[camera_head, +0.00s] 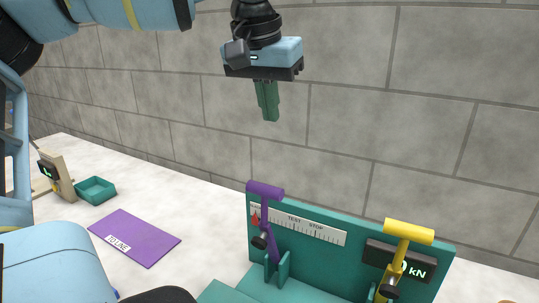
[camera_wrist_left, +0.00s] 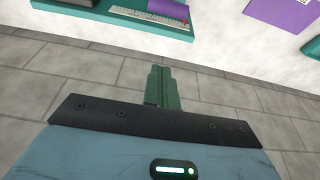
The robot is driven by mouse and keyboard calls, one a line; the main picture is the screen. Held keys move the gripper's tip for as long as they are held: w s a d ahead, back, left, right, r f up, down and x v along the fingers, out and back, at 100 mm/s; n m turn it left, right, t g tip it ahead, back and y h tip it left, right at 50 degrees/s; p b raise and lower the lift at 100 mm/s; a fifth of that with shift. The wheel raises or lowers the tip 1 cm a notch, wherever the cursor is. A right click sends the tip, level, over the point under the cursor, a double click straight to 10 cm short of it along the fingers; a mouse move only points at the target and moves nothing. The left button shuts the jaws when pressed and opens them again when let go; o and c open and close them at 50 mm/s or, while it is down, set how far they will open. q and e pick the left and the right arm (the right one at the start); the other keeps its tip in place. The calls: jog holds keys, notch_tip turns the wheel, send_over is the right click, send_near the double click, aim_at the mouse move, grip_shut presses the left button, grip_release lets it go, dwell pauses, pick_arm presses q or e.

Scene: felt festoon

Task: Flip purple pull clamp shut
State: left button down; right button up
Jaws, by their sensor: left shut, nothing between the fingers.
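The purple pull clamp (camera_head: 267,222) stands on the teal fixture (camera_head: 337,222) in the head view. Its lever is upright with a slight lean and its T-shaped handle is at the top. A dark knob sits partway down the lever, and the foot is in a teal bracket. Its purple handle also shows at the top of the left wrist view (camera_wrist_left: 168,8). My left gripper (camera_head: 268,114) is shut and empty, in the air above the clamp and apart from it. Its closed green fingers show in the wrist view (camera_wrist_left: 163,84). My right gripper is not in view.
A yellow clamp (camera_head: 408,232) stands upright at the fixture's right, by a dark kN display (camera_head: 381,256). A purple mat (camera_head: 135,237) and a small teal tray (camera_head: 95,190) lie on the pale table to the left. A grey block wall (camera_head: 340,120) rises behind.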

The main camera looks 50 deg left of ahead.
pick_arm(q)
notch_tip(320, 180, down, 12)
jog(key=shift+s+r, duration=0.2)
jog(key=shift+r, duration=0.05)
dwell(0.4)
dwell(0.5)
